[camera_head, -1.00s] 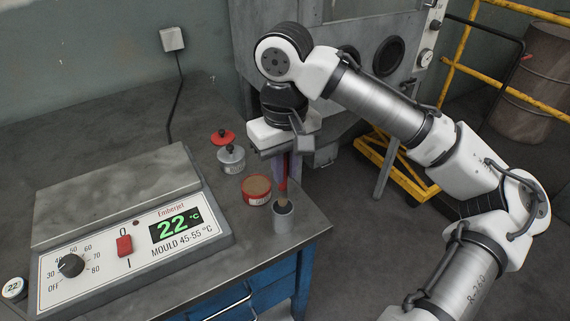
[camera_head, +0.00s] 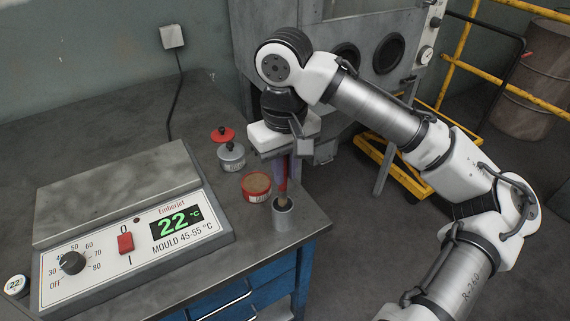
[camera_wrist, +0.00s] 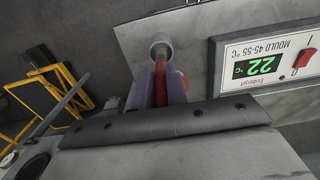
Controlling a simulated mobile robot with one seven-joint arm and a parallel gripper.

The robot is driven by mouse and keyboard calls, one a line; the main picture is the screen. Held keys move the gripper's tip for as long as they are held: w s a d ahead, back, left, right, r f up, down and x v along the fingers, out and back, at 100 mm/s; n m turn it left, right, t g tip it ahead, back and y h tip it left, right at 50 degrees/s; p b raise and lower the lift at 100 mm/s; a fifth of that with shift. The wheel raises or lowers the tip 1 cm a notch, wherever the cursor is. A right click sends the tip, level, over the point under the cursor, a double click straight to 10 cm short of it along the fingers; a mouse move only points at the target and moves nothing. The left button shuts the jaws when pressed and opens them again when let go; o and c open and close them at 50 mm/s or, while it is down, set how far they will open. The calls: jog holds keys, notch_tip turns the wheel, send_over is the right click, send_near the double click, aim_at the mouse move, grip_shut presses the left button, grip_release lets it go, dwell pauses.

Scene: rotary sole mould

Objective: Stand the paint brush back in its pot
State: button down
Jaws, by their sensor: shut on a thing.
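My gripper (camera_head: 287,180) is shut on the handle, above the pot. In the wrist view, the red handle (camera_wrist: 174,82) lies between my purple fingers and leads to the pot (camera_wrist: 160,46).
A red tin (camera_head: 257,187) stands close behind and left of the pot. A grey lidded tin (camera_head: 231,157) and a red lid (camera_head: 222,134) are farther back. The heater box (camera_head: 135,225) fills the left. The bench's right edge is near the pot.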

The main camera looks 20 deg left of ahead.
jog(key=shift+f+b, duration=1.35)
jog(key=shift+f, duration=1.8)
dwell(0.8)
jog(key=shift+c, duration=0.6)
grip_release()
dwell(0.9)
notch_tip(320, 180, up, 10)
jog(key=p, duration=1)
send_over(285, 191)
jog(key=shift+s, duration=0.1)
dwell(0.5)
